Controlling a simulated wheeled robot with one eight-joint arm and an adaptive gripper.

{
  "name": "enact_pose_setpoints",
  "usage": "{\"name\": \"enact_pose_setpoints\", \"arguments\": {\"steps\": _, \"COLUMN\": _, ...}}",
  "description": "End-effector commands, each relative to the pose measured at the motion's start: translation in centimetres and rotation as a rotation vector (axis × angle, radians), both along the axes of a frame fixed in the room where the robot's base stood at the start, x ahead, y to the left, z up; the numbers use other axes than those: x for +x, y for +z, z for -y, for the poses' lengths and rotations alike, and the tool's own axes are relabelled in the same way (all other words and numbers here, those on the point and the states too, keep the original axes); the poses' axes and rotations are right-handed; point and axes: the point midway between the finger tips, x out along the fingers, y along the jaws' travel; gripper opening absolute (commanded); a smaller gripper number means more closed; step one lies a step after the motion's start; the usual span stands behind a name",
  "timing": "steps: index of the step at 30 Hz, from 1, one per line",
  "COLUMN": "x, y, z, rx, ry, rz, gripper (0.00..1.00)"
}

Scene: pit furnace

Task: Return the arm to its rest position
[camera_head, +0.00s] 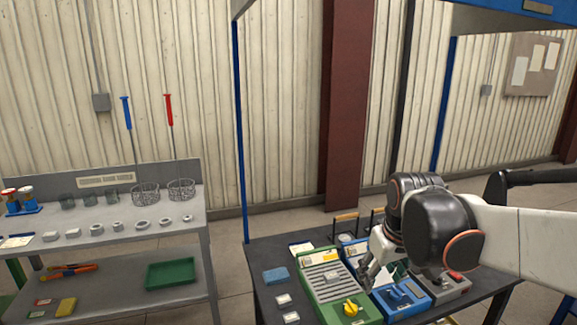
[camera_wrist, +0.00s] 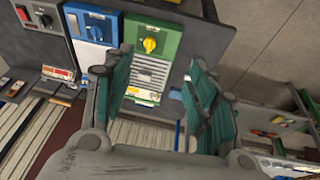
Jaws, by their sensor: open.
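My gripper (camera_head: 370,272) hangs at the end of my arm over the dark table (camera_head: 262,250), in front of the blue and green units in the head view. In the wrist view my gripper (camera_wrist: 160,75) has its two green-padded fingers spread apart, with nothing held between them. The green unit (camera_wrist: 152,42) with a yellow knob shows between and beyond the fingers. My arm reaches in from the right in the head view, bent at dark joints. The gap between the gripper and the units is hard to judge.
A blue unit (camera_head: 404,298) and a grey unit (camera_head: 452,290) stand beside the green unit (camera_head: 325,272). A blue block (camera_head: 276,275) lies left of them. Blue posts (camera_head: 239,130) rise behind the table. A grey shelf (camera_head: 150,233) at left holds wire baskets and rings.

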Motion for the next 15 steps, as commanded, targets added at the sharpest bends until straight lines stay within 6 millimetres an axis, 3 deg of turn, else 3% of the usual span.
{"name": "enact_pose_setpoints", "arguments": {"steps": 1, "x": -1.6, "y": 0.4, "z": 0.0, "rx": 0.006, "ry": -0.018, "rz": 0.019, "gripper": 0.52}}
{"name": "enact_pose_setpoints", "arguments": {"steps": 7, "x": -6.5, "y": 1.3, "z": 0.0, "rx": 0.035, "ry": -0.089, "rz": 0.102, "gripper": 0.52}}
{"name": "enact_pose_setpoints", "arguments": {"steps": 15, "x": -12.7, "y": 0.6, "z": -0.1, "rx": 0.084, "ry": -0.184, "rz": 0.21, "gripper": 0.52}}
